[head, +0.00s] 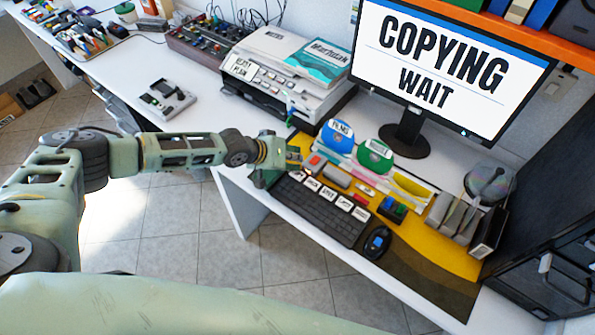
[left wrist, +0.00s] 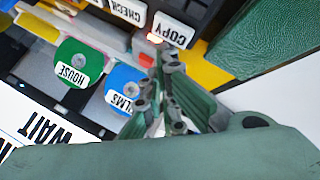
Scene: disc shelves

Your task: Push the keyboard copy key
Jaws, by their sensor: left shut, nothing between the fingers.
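The dark keyboard (head: 328,211) lies on the desk, with a row of white labelled keys along its far edge. The white COPY key (left wrist: 172,30) is clear in the left wrist view; in the head view it is at the row's left end, by my gripper. My left gripper (head: 290,160) is shut and empty. In the left wrist view its closed fingertips (left wrist: 168,58) are right beside the COPY key's edge; I cannot tell whether they touch it. The monitor (head: 448,60) reads "COPYING WAIT". My right gripper is not in view.
A blue FILMS disc (head: 337,136) and a green HOUSE disc (head: 375,155) stand behind the keyboard. A mouse (head: 377,242) lies to its right. A printer (head: 277,75) stands behind my left gripper. Small coloured items crowd the yellow mat (head: 440,245).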

